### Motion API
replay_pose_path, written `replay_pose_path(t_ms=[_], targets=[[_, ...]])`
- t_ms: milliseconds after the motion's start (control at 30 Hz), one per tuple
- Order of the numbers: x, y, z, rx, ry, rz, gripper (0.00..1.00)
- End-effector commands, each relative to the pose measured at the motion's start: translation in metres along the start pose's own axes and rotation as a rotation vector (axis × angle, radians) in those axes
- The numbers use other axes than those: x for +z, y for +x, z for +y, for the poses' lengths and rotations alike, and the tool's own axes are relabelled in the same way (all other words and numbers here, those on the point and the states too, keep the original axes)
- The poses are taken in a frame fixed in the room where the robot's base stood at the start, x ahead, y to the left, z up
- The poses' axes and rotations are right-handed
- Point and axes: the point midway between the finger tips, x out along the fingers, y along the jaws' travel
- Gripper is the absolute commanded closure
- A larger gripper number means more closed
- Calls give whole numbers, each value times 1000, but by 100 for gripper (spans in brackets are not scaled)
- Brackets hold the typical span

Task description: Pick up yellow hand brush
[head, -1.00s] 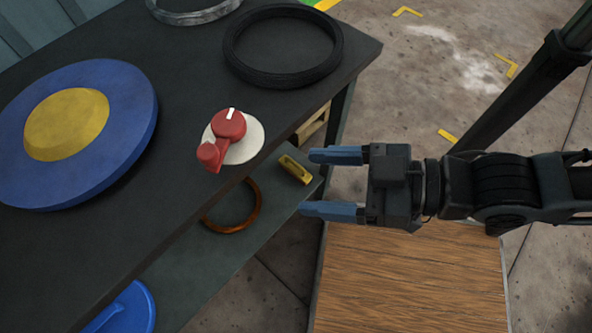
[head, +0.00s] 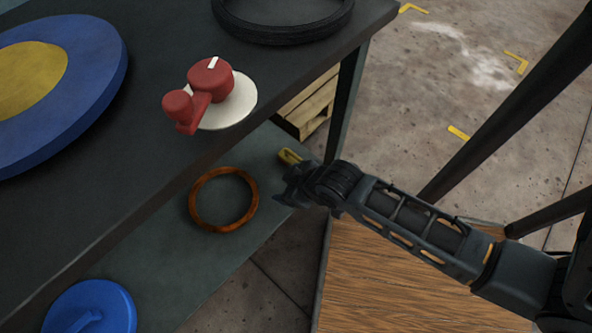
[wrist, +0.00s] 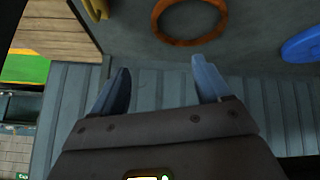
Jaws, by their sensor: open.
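The yellow hand brush (head: 289,156) lies on the lower shelf near its right end, beside the table leg, with part of it hidden behind my wrist in the head view. At the top edge of the wrist view, a small yellow-edged piece (wrist: 96,8) shows, cut off by the frame; I cannot tell if it is the brush.
An orange-brown ring (head: 192,208) and a blue round object (head: 112,310) lie on the lower shelf (head: 165,255). The dark tabletop (head: 130,160) overhangs the shelf, bearing a red crank on a white disc (head: 243,105). A wooden pallet (head: 308,100) stands behind.

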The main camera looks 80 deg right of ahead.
Motion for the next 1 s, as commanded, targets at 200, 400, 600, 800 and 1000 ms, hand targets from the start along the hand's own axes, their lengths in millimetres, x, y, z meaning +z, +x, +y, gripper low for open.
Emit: replay_pose_path(t_ms=[200, 400, 600, 800, 1000], targets=[[24, 105, 46, 34, 88, -240, 23], [35, 163, 99, 10, 181, -450, 23], [38, 185, 142, -41, 256, -593, 23], [40, 189, 156, -70, 284, -646, 23], [52, 204, 153, -72, 284, -649, 23]])
